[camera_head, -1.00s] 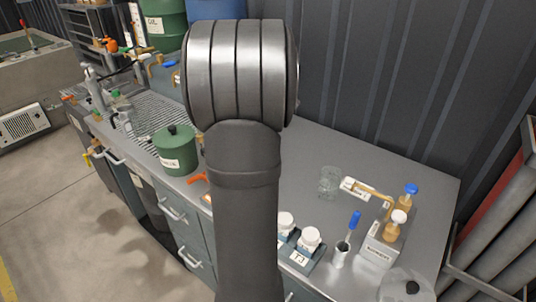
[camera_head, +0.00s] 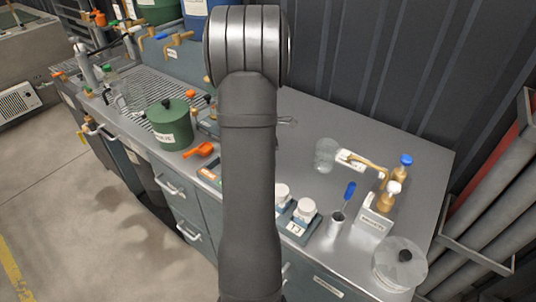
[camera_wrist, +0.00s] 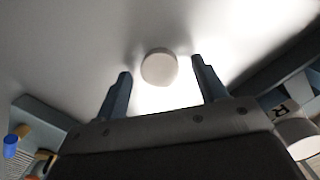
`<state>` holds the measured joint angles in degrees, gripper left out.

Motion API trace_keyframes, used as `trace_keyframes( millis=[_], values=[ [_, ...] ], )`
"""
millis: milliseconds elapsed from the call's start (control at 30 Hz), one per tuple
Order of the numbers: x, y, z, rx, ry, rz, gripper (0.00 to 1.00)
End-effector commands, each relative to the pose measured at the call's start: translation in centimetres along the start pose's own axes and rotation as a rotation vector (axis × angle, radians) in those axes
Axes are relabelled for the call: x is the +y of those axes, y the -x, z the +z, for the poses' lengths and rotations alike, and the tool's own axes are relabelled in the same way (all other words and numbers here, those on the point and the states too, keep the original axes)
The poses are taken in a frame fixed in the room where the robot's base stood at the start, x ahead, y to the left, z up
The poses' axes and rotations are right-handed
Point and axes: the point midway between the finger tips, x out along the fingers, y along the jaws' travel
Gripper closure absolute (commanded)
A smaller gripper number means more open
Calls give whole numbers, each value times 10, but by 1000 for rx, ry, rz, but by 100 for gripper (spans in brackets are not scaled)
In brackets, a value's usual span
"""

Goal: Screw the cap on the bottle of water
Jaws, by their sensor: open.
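In the wrist view, a white round cap (camera_wrist: 158,67) lies on a pale surface between and beyond the fingertips. My gripper (camera_wrist: 161,82) is open around its line of sight, with a gap to the cap on both sides. I cannot tell how far off the cap is in depth. In the head view, my arm hides the gripper and the cap. A clear bottle-like vessel (camera_head: 111,75) stands at the bench's far left; whether it is the water bottle is unclear.
A dark corrugated wall (camera_head: 400,70) stands behind.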

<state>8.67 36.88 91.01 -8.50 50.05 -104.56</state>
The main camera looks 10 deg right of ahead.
Motion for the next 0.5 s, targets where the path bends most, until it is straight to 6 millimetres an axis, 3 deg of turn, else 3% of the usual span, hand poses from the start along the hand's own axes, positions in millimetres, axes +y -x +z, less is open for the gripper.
trace_keyframes(
  millis=[367, 500],
  values=[
    [0, -6, 0, 0, 0, 0, 35],
    [0, -6, 0, 0, 0, 0, 61]
  ],
)
